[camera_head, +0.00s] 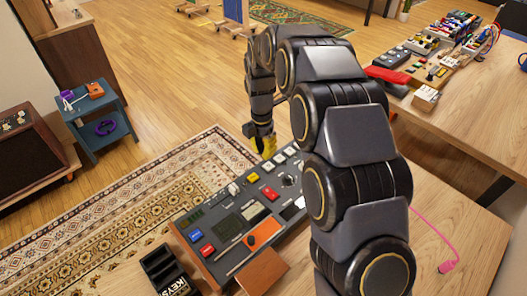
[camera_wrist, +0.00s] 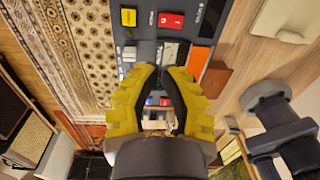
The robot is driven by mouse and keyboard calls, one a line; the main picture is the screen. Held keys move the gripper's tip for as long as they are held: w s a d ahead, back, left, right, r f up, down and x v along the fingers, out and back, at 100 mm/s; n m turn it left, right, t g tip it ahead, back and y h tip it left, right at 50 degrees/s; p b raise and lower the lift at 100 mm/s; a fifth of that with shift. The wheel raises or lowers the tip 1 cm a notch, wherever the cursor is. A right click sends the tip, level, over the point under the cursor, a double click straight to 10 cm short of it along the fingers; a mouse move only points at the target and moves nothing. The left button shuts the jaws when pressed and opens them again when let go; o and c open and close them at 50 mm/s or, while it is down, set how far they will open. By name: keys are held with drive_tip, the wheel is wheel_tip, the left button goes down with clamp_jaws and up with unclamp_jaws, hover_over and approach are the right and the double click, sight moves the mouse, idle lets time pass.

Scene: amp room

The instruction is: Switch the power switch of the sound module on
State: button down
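The sound module, a dark grey panel (camera_head: 232,222) with several coloured buttons, lies on the wooden table in the head view. It also shows in the wrist view (camera_wrist: 146,40), with a yellow button (camera_wrist: 128,17) and a red button (camera_wrist: 171,21) above the fingertips. I cannot tell which control is the power switch. My gripper (camera_head: 265,143) has yellow fingers and hangs by the panel's far end in the head view. In the wrist view my gripper (camera_wrist: 162,69) points at the panel, its dark-padded tips close together. Whether they touch is unclear, and nothing shows held between them.
An orange block (camera_head: 264,233) lies on the panel's near part. A black box marked KEYS (camera_head: 166,270) is at the near left. A pink cable (camera_head: 436,235) lies on the table at right. Another table (camera_head: 470,118) with electronics stands at the right.

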sight(272, 195)
drive_tip(key=shift+s+d+r+g+h, duration=0.2)
drive_tip(key=shift+s+d+g+h, duration=0.2)
drive_tip(key=shift+s+d, duration=0.1)
drive_tip(key=f, duration=0.9)
drive_tip(key=s+d+f, duration=0.1)
drive_tip(key=f, duration=0.4)
drive_tip(key=shift+s+d, duration=0.1)
